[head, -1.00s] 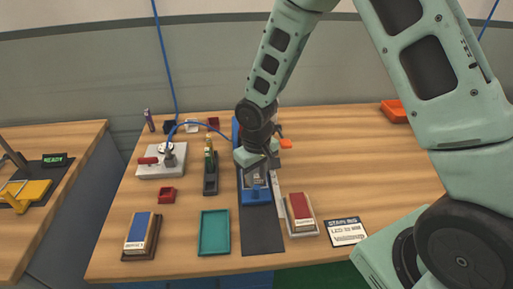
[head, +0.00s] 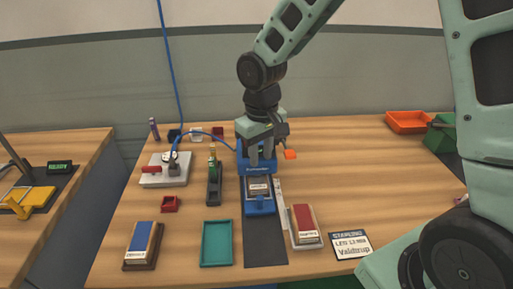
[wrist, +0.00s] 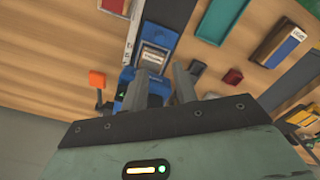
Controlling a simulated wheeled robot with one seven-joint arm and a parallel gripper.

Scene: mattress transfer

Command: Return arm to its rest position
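My gripper (head: 263,160) is raised above the back of the wooden table, in front of and over the blue machine (head: 258,206), whose tray holds a small labelled block (head: 259,186). In the wrist view the two grey fingers (wrist: 163,82) stand apart with nothing visible between them. The blue machine (wrist: 133,92) shows behind and beside the left finger, and the labelled block (wrist: 152,58) lies beyond the fingertips. Part of the machine is hidden behind the gripper in the head view.
An orange handle (head: 290,155) sticks out right of the machine. A teal tray (head: 203,245), a blue-topped block (head: 142,245), a red-topped block (head: 303,225) and a label card (head: 351,244) are at the front. An orange bin (head: 408,122) stands back right. The table's right middle is clear.

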